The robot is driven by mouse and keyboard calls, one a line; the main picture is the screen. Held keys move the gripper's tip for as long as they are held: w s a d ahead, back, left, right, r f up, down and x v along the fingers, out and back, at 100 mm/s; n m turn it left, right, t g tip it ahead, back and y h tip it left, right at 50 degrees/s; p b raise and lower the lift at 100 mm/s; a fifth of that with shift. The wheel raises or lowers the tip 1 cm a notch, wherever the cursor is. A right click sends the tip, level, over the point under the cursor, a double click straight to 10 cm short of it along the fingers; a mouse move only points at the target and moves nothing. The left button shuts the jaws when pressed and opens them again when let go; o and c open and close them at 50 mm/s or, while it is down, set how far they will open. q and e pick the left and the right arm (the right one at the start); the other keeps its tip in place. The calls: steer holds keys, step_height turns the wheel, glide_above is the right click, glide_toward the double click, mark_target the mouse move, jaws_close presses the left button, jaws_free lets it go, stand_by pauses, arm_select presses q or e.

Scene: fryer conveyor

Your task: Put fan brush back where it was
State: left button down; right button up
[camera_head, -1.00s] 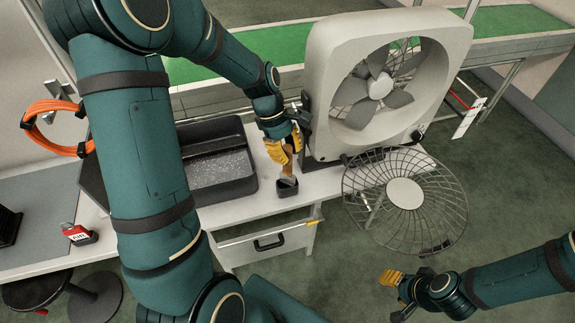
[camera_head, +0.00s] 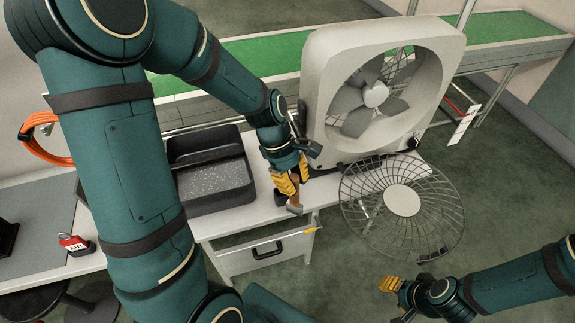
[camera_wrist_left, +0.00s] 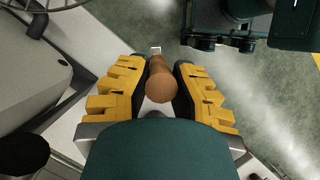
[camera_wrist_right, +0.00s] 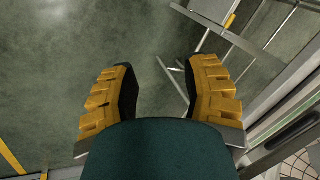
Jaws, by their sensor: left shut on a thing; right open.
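The fan brush (camera_head: 294,208) has a wooden handle and a greyish end pointing down. My left gripper (camera_head: 291,184) is shut on its handle, near the table's front edge, left of the fan. In the left wrist view the round handle end (camera_wrist_left: 161,86) shows between the yellow fingers (camera_wrist_left: 158,75), with a pale tip beyond. A small dark cup (camera_head: 280,198) is mostly hidden behind the gripper and brush. Whether the brush touches it or the table, I cannot tell. My right gripper (camera_head: 397,299) is open and empty over the floor; its spread fingers also show in its wrist view (camera_wrist_right: 162,80).
The large box fan (camera_head: 320,105) stands just right of my left gripper. Its round wire grille (camera_head: 440,196) is in front of it. A dark tray (camera_head: 247,192) is to the left. A red padlock-like object (camera_head: 75,243) sits further left. The green conveyor (camera_head: 265,55) runs behind.

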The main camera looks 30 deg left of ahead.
arm_select(q)
steer(key=s+d, duration=0.7)
steer(key=d, duration=0.1)
steer(key=s+a+r+n+t+y+p, duration=0.1)
steer(key=s+a+n+t, duration=0.1)
steer(key=a+n, duration=0.7)
steer(key=s+a+r+n+t+y+p, duration=0.15)
steer(key=a+n, duration=0.25)
steer(key=a, duration=0.9)
steer(key=w+d+f, duration=0.1)
steer(key=w+d, duration=0.3)
steer(key=w, duration=0.3)
steer(key=w+d+f, duration=0.2)
steer(key=w+d, duration=0.2)
steer(key=w, duration=0.4)
steer(key=shift+d+f+n, duration=0.25)
steer(key=shift+n, duration=0.05)
steer(key=shift+t, duration=0.25)
